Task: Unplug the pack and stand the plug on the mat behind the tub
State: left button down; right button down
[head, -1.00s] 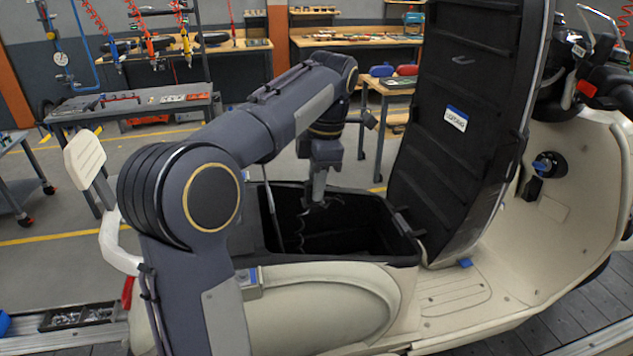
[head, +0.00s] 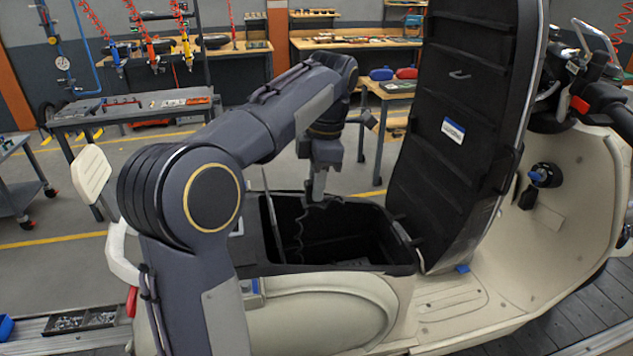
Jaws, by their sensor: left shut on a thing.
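The black open tub (head: 408,268) sits in the cream scooter body under the raised seat. My left gripper (head: 316,202) points down at the tub's far rim, above its opening. It is shut on the plug, which is too small and dark to make out clearly. A dark wavy cable (head: 299,242) runs from near the fingertips down into the tub. The pack, deep in the dark tub, is barely visible. The mat behind the tub cannot be made out; my left arm covers much of that side. My right gripper is not in view.
The raised seat (head: 462,95) stands like a wall right of the tub. A small grey and blue piece (head: 252,290) sits on the near side of the body. Workbenches and a grey cart (head: 130,110) stand further back, with open floor between.

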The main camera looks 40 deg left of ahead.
aim_at(310, 182)
pick_arm(q)
jog(key=shift+r+p, duration=0.6)
jog(key=shift+r, duration=2.35)
jog(key=shift+r, duration=0.15)
jog(key=shift+s+a, duration=0.15)
jog(key=shift+s, duration=0.1)
jog(key=s+a+b, duration=0.1)
jog(key=s+a, duration=0.3)
jog(key=s, duration=0.3)
jog(key=s+a+b, duration=0.1)
jog(key=s+a, duration=0.3)
jog(key=s, duration=0.3)
jog(key=shift+r+b, duration=0.3)
jog(key=shift+r, duration=0.1)
jog(key=shift+s, duration=0.1)
